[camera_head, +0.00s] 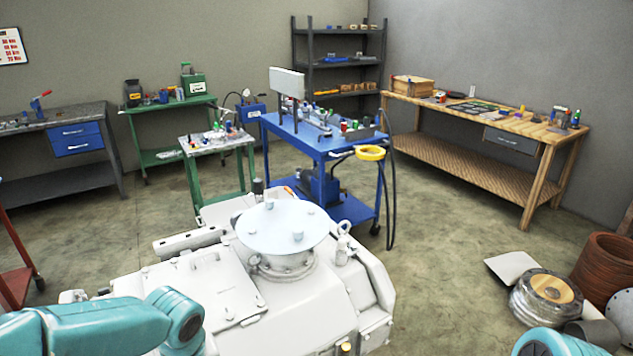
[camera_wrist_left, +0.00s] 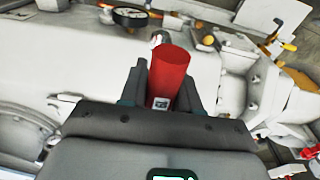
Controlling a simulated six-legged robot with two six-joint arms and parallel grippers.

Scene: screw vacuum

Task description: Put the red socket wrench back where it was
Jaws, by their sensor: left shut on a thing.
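In the left wrist view, my left gripper (camera_wrist_left: 162,92) is shut on the red socket wrench (camera_wrist_left: 170,72), which shows as a red cylinder between the two dark fingers. A small pale label sits near its lower end. The rest of the wrench is hidden by the gripper. Behind it is the white machine (camera_wrist_left: 85,58), which also fills the lower middle of the head view (camera_head: 300,315). In the head view only teal links of my arms show, at the bottom left and bottom right. Neither gripper shows there.
A blue cart (camera_head: 308,140) with tools and a yellow hose coil stands behind the machine. A small green table (camera_head: 215,141) with small items is beside it. A wooden workbench (camera_head: 455,113) is at right. Rusty drums (camera_head: 605,262) are at the right edge.

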